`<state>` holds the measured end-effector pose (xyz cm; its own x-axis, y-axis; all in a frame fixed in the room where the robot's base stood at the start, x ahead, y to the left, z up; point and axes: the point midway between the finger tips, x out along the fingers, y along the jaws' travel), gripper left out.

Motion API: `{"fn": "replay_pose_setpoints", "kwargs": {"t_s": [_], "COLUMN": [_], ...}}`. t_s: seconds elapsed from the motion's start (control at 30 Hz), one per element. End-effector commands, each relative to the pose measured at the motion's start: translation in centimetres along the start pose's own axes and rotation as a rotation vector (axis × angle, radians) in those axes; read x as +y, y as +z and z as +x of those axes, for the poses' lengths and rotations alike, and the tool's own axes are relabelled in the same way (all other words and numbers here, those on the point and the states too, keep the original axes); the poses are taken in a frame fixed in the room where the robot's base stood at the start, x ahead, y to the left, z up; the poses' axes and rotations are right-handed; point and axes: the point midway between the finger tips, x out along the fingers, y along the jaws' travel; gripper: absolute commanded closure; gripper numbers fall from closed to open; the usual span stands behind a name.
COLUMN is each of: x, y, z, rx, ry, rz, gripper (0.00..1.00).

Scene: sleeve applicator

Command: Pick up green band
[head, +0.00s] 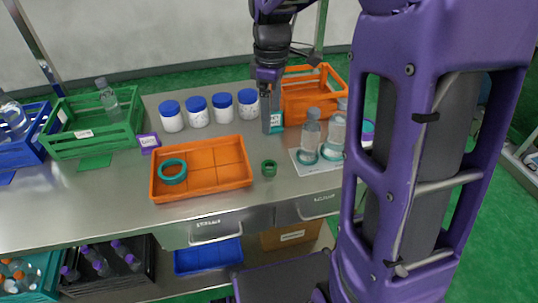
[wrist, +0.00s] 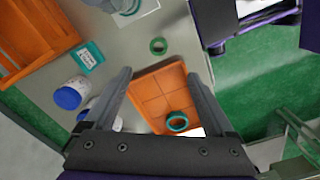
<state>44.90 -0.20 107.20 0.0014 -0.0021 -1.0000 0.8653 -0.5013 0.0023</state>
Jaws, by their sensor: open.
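A small green band (head: 269,168) lies flat on the metal table, just right of the shallow orange tray (head: 201,194). In the wrist view the green band (wrist: 158,46) shows beyond my fingertips, roughly in line with the gap between them. My gripper (head: 271,128) is open and empty, above the table behind the band, near the white jars. In the wrist view my gripper (wrist: 158,74) has its two fingers spread wide. A larger teal band (head: 172,171) lies in the left part of the orange tray; it also shows in the wrist view (wrist: 177,121).
Several blue-lidded jars (head: 197,111) stand behind the tray. A deep orange crate (head: 312,95) is at the back right. Clear bottles (head: 310,133) with teal bands at their bases stand right of the green band. A green crate (head: 95,125) is at left.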

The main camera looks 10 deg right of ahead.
Motion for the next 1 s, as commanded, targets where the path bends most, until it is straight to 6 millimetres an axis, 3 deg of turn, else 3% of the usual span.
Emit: {"fn": "replay_pose_setpoints", "kwargs": {"t_s": [0.5, 0.83, 1.0], "x": [-0.1, 0.0, 0.3], "y": [-0.1, -0.5, -1.3], "z": [10.2, 12.9, 15.5], "rx": [0.0, 0.001, -0.001], "ry": [-0.007, -0.004, -0.006], "rz": [-0.002, -0.002, -0.002], "gripper": [0.11, 0.11, 0.11]}}
